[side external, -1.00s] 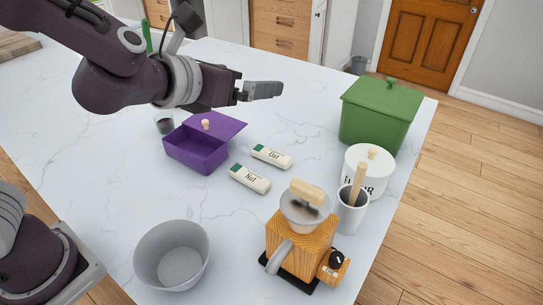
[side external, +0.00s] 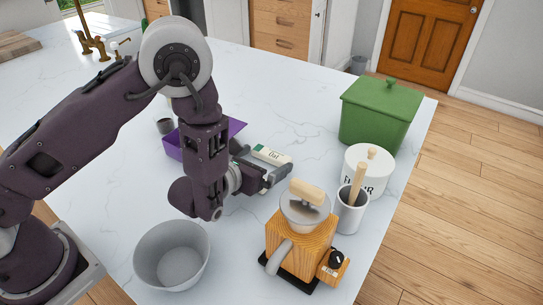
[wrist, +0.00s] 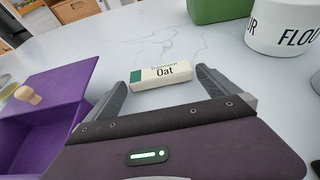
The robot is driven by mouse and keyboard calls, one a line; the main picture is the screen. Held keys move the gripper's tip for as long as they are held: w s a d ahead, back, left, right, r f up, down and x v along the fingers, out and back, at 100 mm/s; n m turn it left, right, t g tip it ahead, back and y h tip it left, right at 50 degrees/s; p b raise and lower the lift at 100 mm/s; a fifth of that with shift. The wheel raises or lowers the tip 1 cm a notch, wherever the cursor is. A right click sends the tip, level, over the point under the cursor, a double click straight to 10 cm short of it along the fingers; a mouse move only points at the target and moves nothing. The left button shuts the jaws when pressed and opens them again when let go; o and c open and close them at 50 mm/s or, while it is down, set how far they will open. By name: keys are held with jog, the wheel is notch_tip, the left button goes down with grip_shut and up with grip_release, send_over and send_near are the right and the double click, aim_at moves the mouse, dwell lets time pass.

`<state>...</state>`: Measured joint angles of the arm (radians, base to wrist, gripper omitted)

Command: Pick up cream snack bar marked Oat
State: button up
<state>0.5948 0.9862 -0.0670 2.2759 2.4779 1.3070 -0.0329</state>
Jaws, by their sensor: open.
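The cream snack bar marked Oat (side external: 271,155) lies flat on the white marble counter, with a green band at one end. In the wrist view the Oat bar (wrist: 162,75) lies crosswise just beyond my fingertips. My gripper (side external: 277,172) is open and empty, low over the counter on the near side of the bar. In the wrist view my gripper's two fingers (wrist: 160,83) are spread apart, with the bar's near edge roughly between their tips. The bar marked Nut is hidden behind my arm in the side view.
A purple box (wrist: 58,110) with its lid aside stands left of my gripper. A grinder (side external: 304,240), grey bowl (side external: 172,256), utensil cup (side external: 350,212), flour canister (side external: 369,168) and green bin (side external: 380,115) stand around. The counter beyond the bar is clear.

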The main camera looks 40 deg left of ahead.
jog(key=shift+w+f, duration=0.15)
jog(key=shift+w, duration=0.3)
jog(key=c, duration=1)
